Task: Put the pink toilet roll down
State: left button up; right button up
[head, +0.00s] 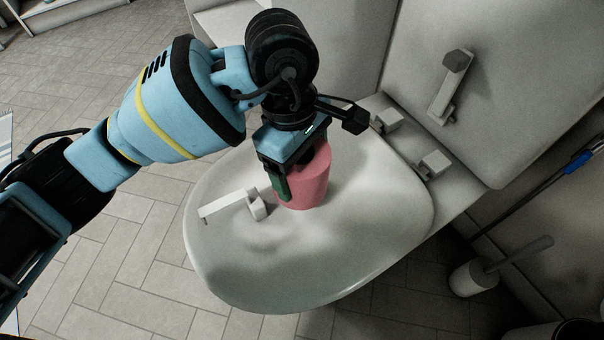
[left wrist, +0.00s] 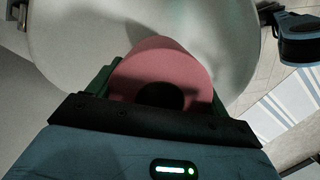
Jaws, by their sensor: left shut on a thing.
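The pink toilet roll (head: 310,184) is upright over the white toilet lid (head: 350,250) in the head view. Its lower edge appears to meet the lid, though contact is hard to tell. My left gripper (head: 296,180) comes from above and is shut on the roll, with a green finger at its near side. In the left wrist view, the pink roll (left wrist: 160,68) sits between the green fingers of my left gripper (left wrist: 160,85), and its dark core hole faces the camera.
A white handle-like fitting (head: 232,204) lies on the lid left of the roll. Two white hinge blocks (head: 434,163) stand at the lid's back. A toilet brush in a white holder (head: 474,278) stands at right.

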pick_arm(q)
notch_tip(320, 180, down, 4)
jog(key=shift+r+b, duration=0.15)
jog(key=shift+b, duration=0.7)
jog(key=shift+r, duration=0.1)
